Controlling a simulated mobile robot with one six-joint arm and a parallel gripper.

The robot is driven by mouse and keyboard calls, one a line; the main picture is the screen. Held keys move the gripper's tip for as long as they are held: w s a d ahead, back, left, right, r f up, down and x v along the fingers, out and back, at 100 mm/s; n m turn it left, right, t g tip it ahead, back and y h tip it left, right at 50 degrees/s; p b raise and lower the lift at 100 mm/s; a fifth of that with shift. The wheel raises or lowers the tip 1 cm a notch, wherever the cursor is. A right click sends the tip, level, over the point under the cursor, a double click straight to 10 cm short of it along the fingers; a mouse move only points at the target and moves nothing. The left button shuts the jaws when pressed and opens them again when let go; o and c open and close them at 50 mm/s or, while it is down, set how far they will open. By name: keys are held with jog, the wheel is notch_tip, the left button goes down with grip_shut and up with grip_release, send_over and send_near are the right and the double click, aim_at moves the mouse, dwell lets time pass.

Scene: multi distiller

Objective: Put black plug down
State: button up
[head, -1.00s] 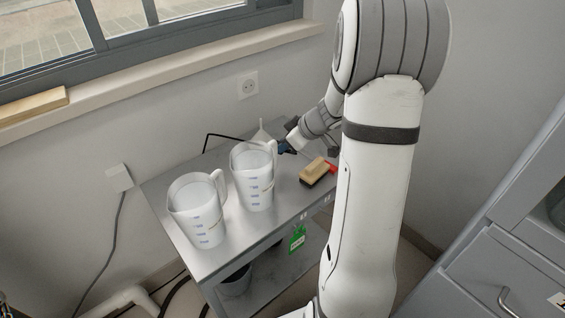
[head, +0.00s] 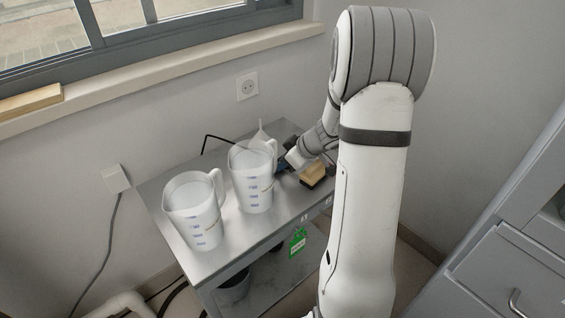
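A black cable (head: 217,137) arches up behind the jugs at the back of the metal table and runs to the right, out of sight behind the right jug. The black plug itself cannot be made out. My gripper (head: 283,166) is low over the table, just right of the right jug and beside the brush. Its fingers are small and partly hidden by my wrist, so I cannot tell whether they are open, shut or holding the plug.
Two white measuring jugs, the left one (head: 194,212) and the right one (head: 252,178), stand on the metal table (head: 225,242). A wooden brush (head: 312,173) lies right of my gripper. A white funnel (head: 260,133) stands behind. A wall socket (head: 247,86) is above.

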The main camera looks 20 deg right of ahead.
jog(key=shift+f, duration=0.2)
jog(key=o, duration=1)
jog(key=shift+o, duration=0.2)
jog(key=shift+r+p, duration=0.3)
jog(key=shift+p, duration=0.55)
